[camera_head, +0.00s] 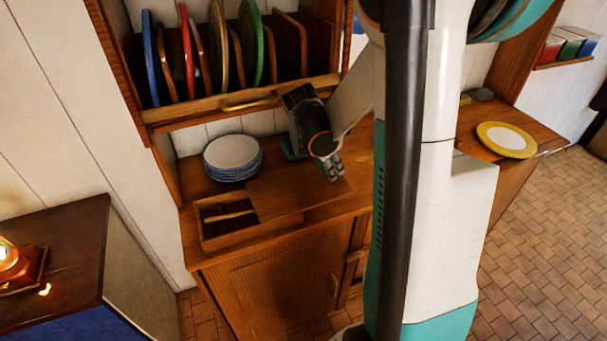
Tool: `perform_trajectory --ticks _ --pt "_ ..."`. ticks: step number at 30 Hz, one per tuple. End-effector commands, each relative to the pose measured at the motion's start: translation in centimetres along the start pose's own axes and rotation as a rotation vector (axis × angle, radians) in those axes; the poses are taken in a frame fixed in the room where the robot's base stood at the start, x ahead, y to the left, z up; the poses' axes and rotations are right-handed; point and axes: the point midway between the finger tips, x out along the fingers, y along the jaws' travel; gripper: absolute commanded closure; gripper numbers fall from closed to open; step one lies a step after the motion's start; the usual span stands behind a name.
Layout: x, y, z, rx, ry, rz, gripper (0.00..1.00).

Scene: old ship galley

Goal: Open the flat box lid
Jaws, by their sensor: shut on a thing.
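The flat wooden box (213,240) stands on the wooden counter, left of my gripper. Its flat lid (285,195) covers the right part of the box. The left part is uncovered and shows a dark inside with a pale, long thing (230,216) lying in it. My gripper (334,168) comes down from above at the right side of the lid. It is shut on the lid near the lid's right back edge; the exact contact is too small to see. My arm column hides part of the counter to the right.
A stack of blue-rimmed plates (233,155) stands close behind the box. Above is a rack with several upright coloured plates (190,50) and a rail (240,103). A yellow-rimmed plate (506,139) lies on the right counter. A lit lamp (12,262) stands at far left.

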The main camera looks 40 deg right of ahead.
Motion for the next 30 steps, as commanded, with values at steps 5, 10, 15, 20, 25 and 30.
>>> perform_trajectory --ticks 5,10,15,20,25,30 --pt "1.6 -0.9 3.8 0.005 0.001 -0.003 1.00" --pt "2.5 -1.3 5.8 0.002 0.001 -0.001 1.00" --pt "2.8 -1.5 6.7 0.001 0.001 -0.001 1.00" --pt "2.9 -1.5 6.8 0.000 0.002 -0.001 1.00" --pt "2.9 -1.5 6.8 0.000 0.001 -0.001 1.00" --pt "2.9 -1.5 6.8 0.000 0.001 -0.001 0.55"
